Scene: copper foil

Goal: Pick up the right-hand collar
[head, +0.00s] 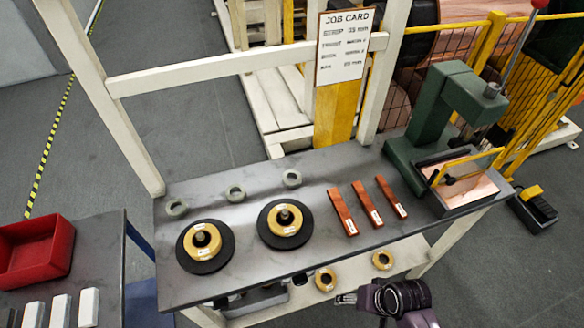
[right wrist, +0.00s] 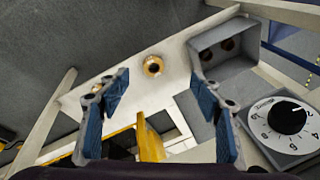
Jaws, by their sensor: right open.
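Two brass rings lie on the pale lower shelf, a right one (head: 382,260) and a left one (head: 325,279). My right gripper (head: 345,298) is low at the bench front, apart from all rings. In the right wrist view it (right wrist: 159,84) is open and empty, with one brass ring (right wrist: 153,66) beyond its fingers.
Two black discs with brass hubs (head: 205,250) (head: 285,224) stand on the bench (head: 250,268). Several copper strips (head: 368,204) lie right of them. A green press (head: 432,120) fills the right end. A red bin (head: 35,250) is at left. A dial (right wrist: 291,118) shows in the wrist view.

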